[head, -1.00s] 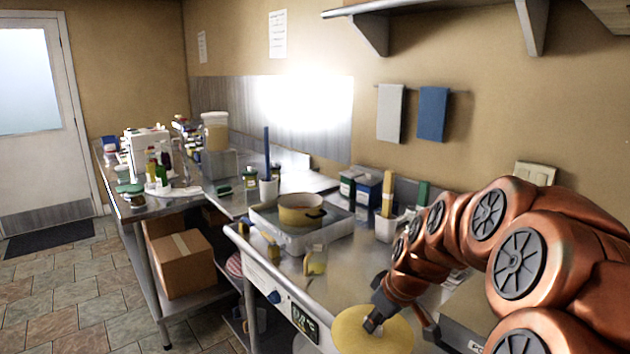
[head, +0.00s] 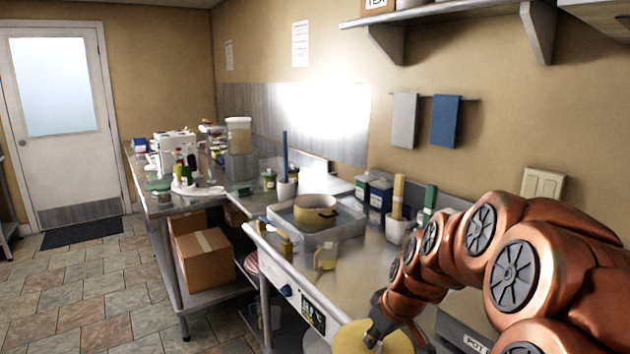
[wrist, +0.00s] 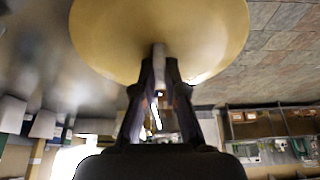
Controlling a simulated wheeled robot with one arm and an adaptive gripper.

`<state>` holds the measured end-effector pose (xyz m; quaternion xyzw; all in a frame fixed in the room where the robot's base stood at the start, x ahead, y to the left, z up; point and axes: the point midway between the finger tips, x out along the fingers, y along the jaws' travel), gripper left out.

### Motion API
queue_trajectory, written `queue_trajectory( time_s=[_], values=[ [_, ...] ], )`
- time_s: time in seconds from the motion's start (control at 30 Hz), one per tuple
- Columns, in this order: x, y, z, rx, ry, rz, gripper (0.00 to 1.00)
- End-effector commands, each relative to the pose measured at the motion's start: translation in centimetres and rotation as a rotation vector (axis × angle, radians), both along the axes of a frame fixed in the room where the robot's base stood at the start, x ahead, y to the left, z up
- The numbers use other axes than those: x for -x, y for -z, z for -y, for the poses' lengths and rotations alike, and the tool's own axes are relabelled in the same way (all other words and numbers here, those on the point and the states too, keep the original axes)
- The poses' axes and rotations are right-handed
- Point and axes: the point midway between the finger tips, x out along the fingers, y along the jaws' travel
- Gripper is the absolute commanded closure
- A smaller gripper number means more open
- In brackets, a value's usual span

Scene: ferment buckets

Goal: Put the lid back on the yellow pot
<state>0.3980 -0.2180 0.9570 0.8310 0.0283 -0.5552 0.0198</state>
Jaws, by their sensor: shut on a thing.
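The yellow pot (head: 315,213) stands on a grey square-edged unit on the steel counter, its top uncovered and a dark handle on its near right side. My gripper (head: 371,338) is shut on the yellow lid (head: 358,341) and holds it near the counter's front edge, nearer to me and to the right of the pot. The lid's lower part is cut off by the picture's bottom edge. In the wrist view the round lid (wrist: 160,35) fills the top, with its grey knob between the two dark fingers of my gripper (wrist: 160,65).
A small yellowish jar (head: 325,257) stands on the counter between pot and lid. A white holder (head: 399,231) with upright tools and blue containers (head: 379,198) stand behind. A cardboard box (head: 206,259) sits on the lower shelf at left. The tiled floor at left is clear.

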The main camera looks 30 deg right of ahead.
Motion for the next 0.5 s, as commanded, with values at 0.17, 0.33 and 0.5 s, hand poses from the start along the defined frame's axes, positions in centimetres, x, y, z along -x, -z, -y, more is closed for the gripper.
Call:
queue_trajectory(
  time_s=[0.17,0.33,0.5],
  values=[
    [-1.7,1.2,-2.5,-0.003,0.0,-0.004,1.0],
    [-4.1,2.8,-5.7,-0.002,0.006,-0.006,1.0],
    [-6.9,4.5,-9.3,0.0,0.016,-0.004,1.0]
  ],
)
